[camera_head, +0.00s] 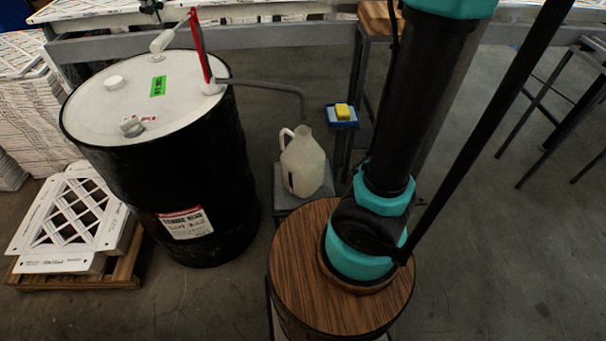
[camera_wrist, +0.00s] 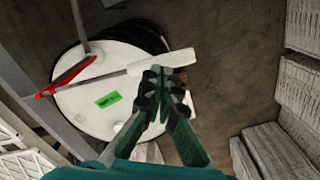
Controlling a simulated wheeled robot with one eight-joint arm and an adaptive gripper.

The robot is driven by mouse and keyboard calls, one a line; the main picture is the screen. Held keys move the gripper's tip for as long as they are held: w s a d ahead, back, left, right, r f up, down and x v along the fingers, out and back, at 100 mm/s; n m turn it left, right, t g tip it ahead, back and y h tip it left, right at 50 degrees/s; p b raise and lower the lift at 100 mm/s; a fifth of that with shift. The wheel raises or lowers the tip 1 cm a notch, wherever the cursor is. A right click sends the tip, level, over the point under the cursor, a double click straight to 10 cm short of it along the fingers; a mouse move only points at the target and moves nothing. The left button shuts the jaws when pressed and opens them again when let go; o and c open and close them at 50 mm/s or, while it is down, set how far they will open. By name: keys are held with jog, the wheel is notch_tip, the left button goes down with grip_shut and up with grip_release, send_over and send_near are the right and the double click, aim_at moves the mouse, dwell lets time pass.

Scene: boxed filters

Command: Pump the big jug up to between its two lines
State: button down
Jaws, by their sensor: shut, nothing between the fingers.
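The big jug (camera_head: 303,168) is a whitish, translucent jug standing upright on a small grey stand. Its level and lines are too small to make out. A grey spout pipe (camera_head: 270,87) runs from the black drum (camera_head: 170,180) and bends down over the jug's mouth. The pump's red lever (camera_head: 199,45) stands on the drum's white lid, with a white handle grip (camera_head: 162,40) at its left. In the wrist view, my gripper (camera_wrist: 163,78) is shut and empty, beside or over the white grip (camera_wrist: 178,60); I cannot tell whether they touch.
A blue tray with a yellow sponge (camera_head: 342,111) is right of the jug. White boxed filters lie on a pallet (camera_head: 120,270) left of the drum, with more stacks (camera_head: 35,120) behind. A grey rail (camera_head: 260,37) runs behind the drum.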

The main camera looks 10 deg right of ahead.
aim_at(161, 35)
jog(key=shift+f, duration=0.15)
jog(key=shift+f, duration=1)
jog(key=shift+f, duration=1.1)
jog(key=shift+s+f, duration=0.1)
jog(key=shift+f, duration=1)
